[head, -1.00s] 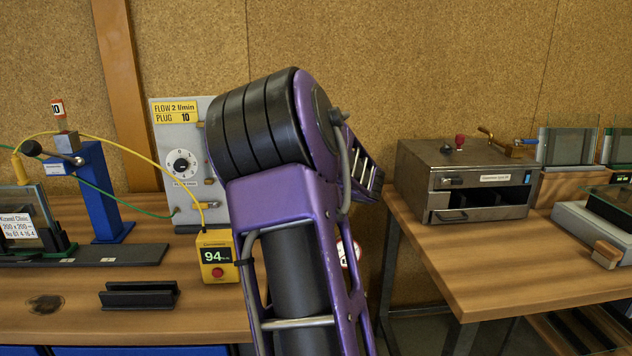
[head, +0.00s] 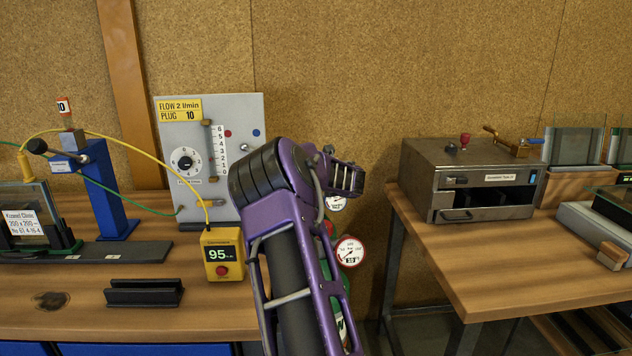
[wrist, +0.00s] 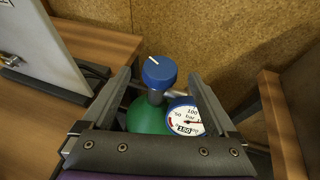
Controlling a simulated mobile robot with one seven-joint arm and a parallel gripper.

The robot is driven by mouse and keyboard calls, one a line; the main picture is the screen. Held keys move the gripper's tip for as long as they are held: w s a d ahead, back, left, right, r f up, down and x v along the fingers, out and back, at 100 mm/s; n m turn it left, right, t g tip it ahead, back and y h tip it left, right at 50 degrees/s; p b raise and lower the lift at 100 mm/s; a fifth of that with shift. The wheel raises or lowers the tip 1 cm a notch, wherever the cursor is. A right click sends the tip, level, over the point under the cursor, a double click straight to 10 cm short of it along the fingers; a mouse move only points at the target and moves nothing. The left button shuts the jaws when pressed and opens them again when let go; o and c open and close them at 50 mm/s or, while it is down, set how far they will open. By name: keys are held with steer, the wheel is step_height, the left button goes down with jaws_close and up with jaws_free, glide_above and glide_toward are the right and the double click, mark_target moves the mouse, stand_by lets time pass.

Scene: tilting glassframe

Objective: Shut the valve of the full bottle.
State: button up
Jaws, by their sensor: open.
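In the wrist view a green bottle (wrist: 146,116) stands below my gripper, with a round blue valve knob (wrist: 160,72) on a dark stem. The knob has a white mark pointing to the upper left. A white pressure gauge (wrist: 187,118) sits right of the stem; its label seems to read 150. My gripper (wrist: 160,80) is open, with one finger on each side of the knob, apart from it. In the head view my arm hides most of the bottles; two gauges show, an upper one (head: 336,203) and a lower one (head: 350,251).
The left bench carries a grey flow panel (head: 245,120), a yellow meter (head: 222,255) reading 95 and a black holder (head: 145,293). A metal oven (head: 470,180) stands on the right bench (head: 470,275).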

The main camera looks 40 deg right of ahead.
steer(key=shift+x, duration=1.75)
steer(key=shift+c, duration=0.3)
steer(key=c, duration=1.3)
